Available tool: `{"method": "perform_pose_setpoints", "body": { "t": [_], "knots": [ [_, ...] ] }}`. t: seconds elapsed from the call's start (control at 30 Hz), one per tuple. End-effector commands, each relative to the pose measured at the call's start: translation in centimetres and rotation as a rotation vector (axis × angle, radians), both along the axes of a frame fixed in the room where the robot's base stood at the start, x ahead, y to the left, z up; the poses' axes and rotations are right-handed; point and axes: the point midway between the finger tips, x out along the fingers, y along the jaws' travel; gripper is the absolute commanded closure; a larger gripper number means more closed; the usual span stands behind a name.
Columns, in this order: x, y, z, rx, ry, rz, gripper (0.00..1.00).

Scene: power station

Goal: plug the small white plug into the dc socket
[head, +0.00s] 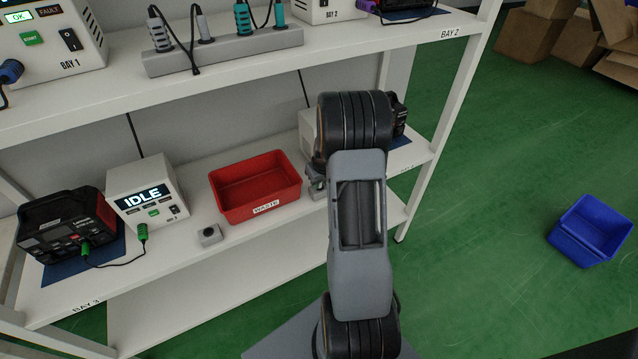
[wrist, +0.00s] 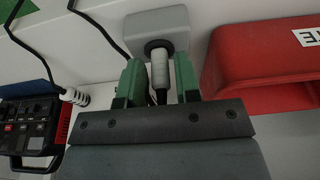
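In the wrist view a small white ribbed plug (wrist: 159,70) with a black tail stands between the green fingers of my gripper (wrist: 160,80). Narrow gaps show on both sides of the plug, so the fingers look open around it. The plug's front end meets the black ring of the socket (wrist: 158,45) on a grey block (wrist: 155,24). It looks lined up with the ring and in it, but the depth is hard to tell. In the head view my arm hides the plug and socket; only part of my gripper (head: 316,183) shows, right of the red bin.
The red waste bin (head: 228,211) stands close beside my gripper. A black device (wrist: 30,130) with a white connector (wrist: 75,97) and cable is on the other side. An IDLE unit (head: 150,195) and small grey block (head: 209,235) stand left. The upper shelf (head: 330,57) overhangs.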

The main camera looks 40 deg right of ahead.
Motion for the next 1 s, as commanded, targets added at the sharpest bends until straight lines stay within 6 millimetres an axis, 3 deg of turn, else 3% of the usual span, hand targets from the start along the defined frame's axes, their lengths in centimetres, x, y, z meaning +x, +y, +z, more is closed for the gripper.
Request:
{"method": "perform_pose_setpoints", "body": {
  "t": [0.07, 0.37, 0.67, 1.0],
  "knots": [
    [0.0, 0.0, 0.0, 0.0, 0.0, 0.0, 0.71],
    [0.0, 0.0, 0.0, 0.0, 0.0, 0.0, 0.99],
    [0.0, 0.0, 0.2, 0.0, 0.0, 0.0, 1.0],
    [0.0, 0.0, 1.7, 0.0, 0.0, 0.0, 1.0]
  ]
}}
